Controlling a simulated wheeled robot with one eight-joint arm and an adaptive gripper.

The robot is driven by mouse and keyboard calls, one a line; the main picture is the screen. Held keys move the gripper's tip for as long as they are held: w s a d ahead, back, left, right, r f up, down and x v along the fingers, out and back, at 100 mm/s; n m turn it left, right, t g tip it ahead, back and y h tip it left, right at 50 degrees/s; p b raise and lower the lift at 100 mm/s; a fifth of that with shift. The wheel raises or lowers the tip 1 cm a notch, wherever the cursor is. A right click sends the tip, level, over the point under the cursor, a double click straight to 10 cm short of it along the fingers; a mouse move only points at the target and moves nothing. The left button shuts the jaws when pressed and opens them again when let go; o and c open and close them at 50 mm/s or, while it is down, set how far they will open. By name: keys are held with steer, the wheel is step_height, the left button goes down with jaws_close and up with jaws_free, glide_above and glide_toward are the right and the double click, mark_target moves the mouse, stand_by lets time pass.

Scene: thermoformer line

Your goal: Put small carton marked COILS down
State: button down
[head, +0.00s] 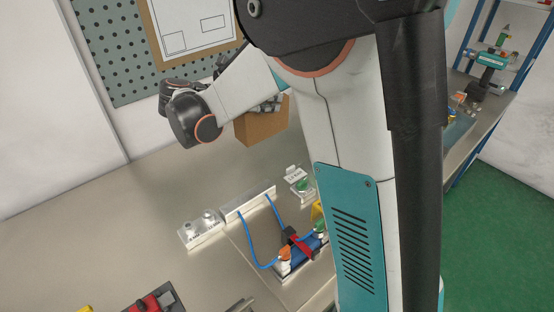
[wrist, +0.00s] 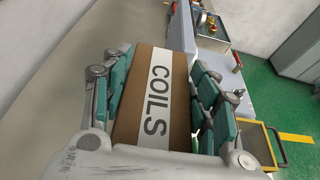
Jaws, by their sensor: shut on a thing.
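The small carton marked COILS (wrist: 147,105) is a brown box with a white label strip, seen close in the wrist view. My gripper (wrist: 160,97) is shut on it, with its teal-padded fingers along the carton's two sides. In the head view the carton (head: 262,124) hangs at the end of my arm, near the back of the metal worktop (head: 160,198) and in front of the wall. My gripper's fingers (head: 268,104) show only partly there. My arm hides part of the scene, and I cannot tell how far the carton's bottom is from the worktop.
Below the carton on the worktop are a clear block (head: 201,228), blue tubes (head: 252,243) with fittings, and a red-handled part (head: 299,244). A dark and red device (head: 155,302) lies at the front. The worktop's left is clear. A pegboard (head: 105,45) hangs behind.

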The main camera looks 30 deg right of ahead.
step_height(320, 180, down, 18)
steer(key=b, duration=0.5)
steer(key=shift+b, duration=0.4)
steer(key=c, duration=0.6)
jaws_free()
